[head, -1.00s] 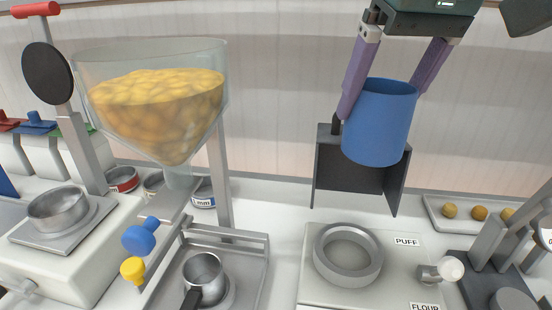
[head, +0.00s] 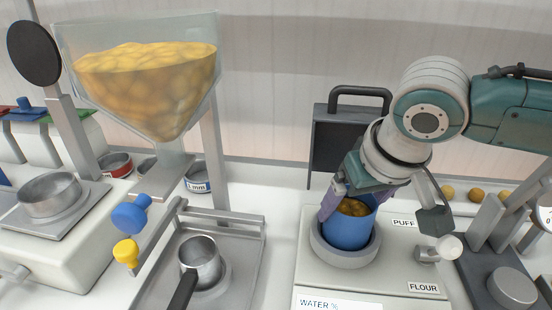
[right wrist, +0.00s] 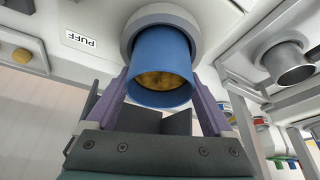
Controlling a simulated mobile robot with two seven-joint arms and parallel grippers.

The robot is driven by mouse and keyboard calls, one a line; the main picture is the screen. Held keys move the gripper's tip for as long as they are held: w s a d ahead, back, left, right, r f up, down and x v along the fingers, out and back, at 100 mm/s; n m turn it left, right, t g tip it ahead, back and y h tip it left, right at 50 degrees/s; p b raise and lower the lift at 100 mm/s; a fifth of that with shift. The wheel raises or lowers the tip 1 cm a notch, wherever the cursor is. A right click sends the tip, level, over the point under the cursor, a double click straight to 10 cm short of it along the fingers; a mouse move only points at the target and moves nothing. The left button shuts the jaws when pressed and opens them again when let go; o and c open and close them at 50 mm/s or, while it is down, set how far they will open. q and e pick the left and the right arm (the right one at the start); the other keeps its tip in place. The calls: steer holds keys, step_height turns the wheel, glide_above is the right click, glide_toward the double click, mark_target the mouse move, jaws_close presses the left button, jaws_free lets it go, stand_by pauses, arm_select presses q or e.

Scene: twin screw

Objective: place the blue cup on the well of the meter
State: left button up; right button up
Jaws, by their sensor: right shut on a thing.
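The blue cup (head: 347,232) stands upright inside the grey ring of the well (head: 344,256) on the meter (head: 400,270), with yellow-brown contents (head: 353,207) visible in its mouth. The cup also shows in the right wrist view (right wrist: 160,90), its base within the ring (right wrist: 160,16). My right gripper (head: 350,205) is shut on the cup, with one purple finger on each side of it. The head view cannot show whether the cup's base touches the floor of the well. My left gripper is not in view.
A dark panel with a handle (head: 330,140) stands behind the well. A knob (head: 448,247) sits at the meter's right. A hopper of yellow material (head: 150,85) and a small pot (head: 200,262) are at the left. A tray with brown balls is at the right.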

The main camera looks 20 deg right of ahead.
steer(key=shift+f, duration=0.15)
steer(key=o, duration=1.2)
steer(key=shift+r, duration=0.35)
steer(key=d+p+v, duration=0.1)
steer(key=p+v, duration=0.1)
steer(key=v, duration=0.9)
steer(key=s+a+f+n+y, duration=0.2)
steer(key=s+a+f+n, duration=0.15)
steer(key=s+a, duration=0.45)
steer(key=shift+g+h, duration=0.5)
steer(key=s+f, duration=0.1)
steer(key=s, duration=0.2)
steer(key=s+d+f, duration=0.1)
steer(key=s, duration=0.1)
steer(key=s+f, duration=0.1)
steer(key=s, duration=0.2)
steer(key=shift+s+d+f, duration=0.25)
steer(key=shift+s+d, duration=0.05)
